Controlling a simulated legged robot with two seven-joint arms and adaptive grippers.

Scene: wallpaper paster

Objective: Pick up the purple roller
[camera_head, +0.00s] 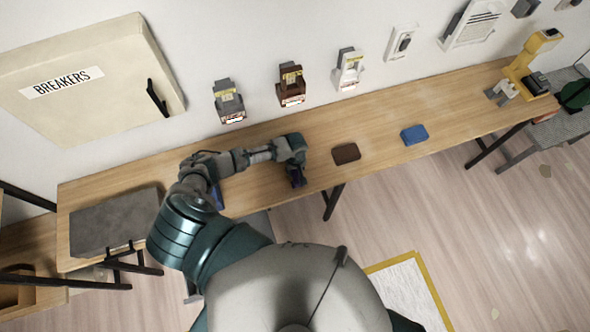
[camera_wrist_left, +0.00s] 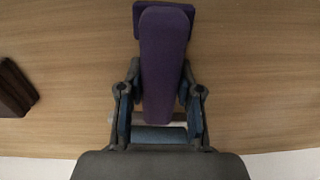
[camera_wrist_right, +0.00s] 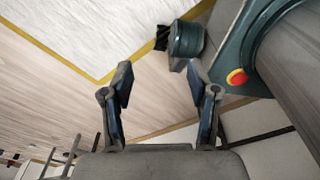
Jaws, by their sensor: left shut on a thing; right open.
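The purple roller (camera_wrist_left: 163,60) sits between the fingers of my left gripper (camera_wrist_left: 160,85) in the left wrist view, with the wooden tabletop behind it. Its wide end points away from the wrist. In the head view my left gripper (camera_head: 297,177) is over the front part of the long table, and the roller is mostly hidden there. The gripper is shut on the roller. Whether the roller touches the table I cannot tell. My right gripper (camera_wrist_right: 160,100) is open and empty in the right wrist view, above the floor.
On the wooden table (camera_head: 450,95) lie a brown block (camera_head: 346,153) and a blue block (camera_head: 414,134), right of my left gripper. A grey slab (camera_head: 112,222) is at the left end and a yellow device (camera_head: 530,65) at the right end. A breaker box (camera_head: 85,80) hangs on the wall.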

